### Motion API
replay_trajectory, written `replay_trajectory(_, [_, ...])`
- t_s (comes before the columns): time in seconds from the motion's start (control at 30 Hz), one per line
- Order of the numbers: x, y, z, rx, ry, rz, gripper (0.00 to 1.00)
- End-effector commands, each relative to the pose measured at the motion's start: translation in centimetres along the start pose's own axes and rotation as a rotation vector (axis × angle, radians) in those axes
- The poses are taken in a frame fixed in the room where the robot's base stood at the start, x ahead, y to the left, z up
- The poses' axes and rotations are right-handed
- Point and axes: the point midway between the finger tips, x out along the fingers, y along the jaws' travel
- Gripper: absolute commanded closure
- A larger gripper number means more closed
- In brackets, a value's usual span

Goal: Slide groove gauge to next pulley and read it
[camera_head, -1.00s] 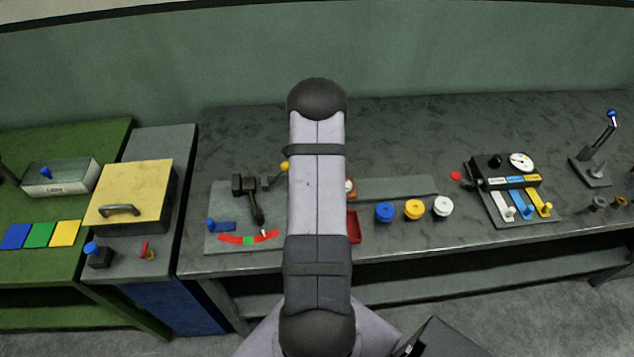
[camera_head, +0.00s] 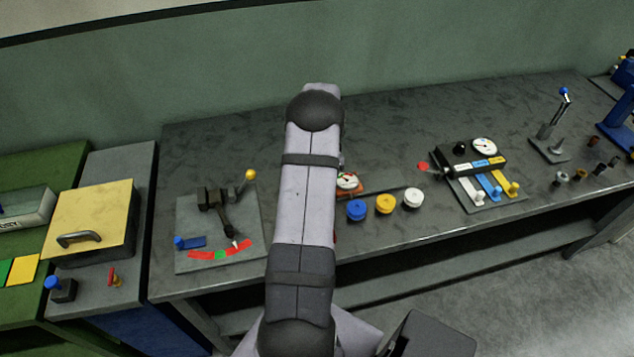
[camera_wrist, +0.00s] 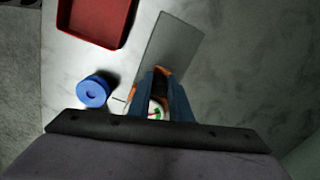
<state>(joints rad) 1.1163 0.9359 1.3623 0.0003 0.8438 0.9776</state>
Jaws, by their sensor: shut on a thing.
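The groove gauge, a small orange-red body with a round white dial (camera_head: 347,182), sits on a flat grey rail (camera_head: 385,187) behind the pulleys. Blue (camera_head: 356,210), yellow (camera_head: 385,203) and white (camera_head: 412,198) pulleys stand in a row before the rail. In the wrist view my gripper (camera_wrist: 163,92) is shut on the gauge; its dial (camera_wrist: 156,111) shows partly between the fingers, with some green and red. A thin tip points from the gauge toward the blue pulley (camera_wrist: 92,91); I cannot tell if they touch. The reading is too small to make out. My arm hides the gripper in the head view.
A red tray (camera_wrist: 95,20) lies near the rail. Left of my arm is a board with a dark lever (camera_head: 222,210) over a red-green scale. To the right stands a black dial box (camera_head: 470,160) with coloured levers. A yellow-lidded box (camera_head: 92,220) is far left.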

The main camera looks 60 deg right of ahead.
Motion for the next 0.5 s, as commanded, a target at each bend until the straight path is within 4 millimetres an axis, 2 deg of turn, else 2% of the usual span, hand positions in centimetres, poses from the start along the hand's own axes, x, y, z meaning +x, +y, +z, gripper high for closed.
replay_trajectory(0.1, [-0.1, -0.08, -0.02, 0.0, 0.002, -0.002, 1.0])
replay_trajectory(0.13, [-0.1, -0.08, -0.02, 0.0, 0.002, -0.002, 0.75])
replay_trajectory(0.2, [-0.1, -0.08, -0.01, 0.0, 0.002, -0.002, 0.63])
replay_trajectory(0.5, [-0.11, -0.06, 0.03, 0.0, 0.001, -0.001, 0.63])
